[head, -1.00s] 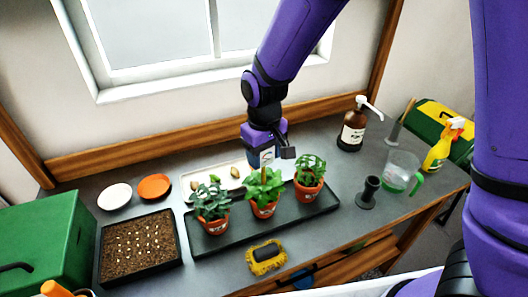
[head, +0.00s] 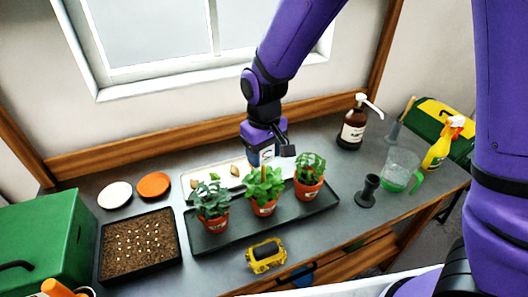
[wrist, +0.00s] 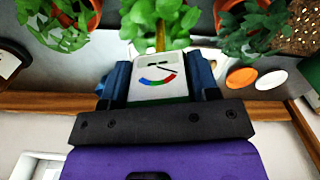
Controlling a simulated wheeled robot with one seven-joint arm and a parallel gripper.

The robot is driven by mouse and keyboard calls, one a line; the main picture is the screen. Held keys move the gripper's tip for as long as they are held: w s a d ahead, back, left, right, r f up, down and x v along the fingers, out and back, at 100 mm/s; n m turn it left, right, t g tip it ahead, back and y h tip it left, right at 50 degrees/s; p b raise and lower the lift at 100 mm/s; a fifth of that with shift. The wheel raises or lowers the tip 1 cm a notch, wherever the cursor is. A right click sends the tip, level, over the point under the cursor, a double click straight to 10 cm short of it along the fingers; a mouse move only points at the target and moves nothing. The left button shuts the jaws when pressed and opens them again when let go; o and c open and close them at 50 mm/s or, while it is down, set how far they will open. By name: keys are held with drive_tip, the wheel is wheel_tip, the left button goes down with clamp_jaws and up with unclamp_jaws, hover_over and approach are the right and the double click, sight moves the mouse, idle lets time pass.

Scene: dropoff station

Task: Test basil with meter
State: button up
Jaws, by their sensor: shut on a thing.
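My gripper (wrist: 161,88) is shut on a white meter (wrist: 152,92), with one blue finger on each side of it. The meter's dial has a red, green and blue arc and a dark needle. In the head view my gripper (head: 270,157) is just behind the middle potted plant (head: 264,187), a leafy one, apparently the basil. In the wrist view a tan stick (wrist: 160,38) stands between the meter and the leaves. I cannot tell whether it belongs to the meter or the pot. The meter's lower end and any contact with the soil are hidden.
Two other potted plants, left (head: 211,200) and right (head: 309,172), flank the middle one on a dark tray (head: 235,235). A seed tray (head: 138,248) is at left. A pump bottle (head: 354,124), black cup (head: 368,190) and measuring jug (head: 400,168) stand right. A yellow tool (head: 266,256) lies in front.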

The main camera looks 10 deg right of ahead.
sight(264, 173)
drive_tip(key=shift+f, duration=3.6)
idle(2.1)
idle(1.5)
drive_tip(key=o, duration=1.1)
drive_tip(key=shift+r, duration=0.15)
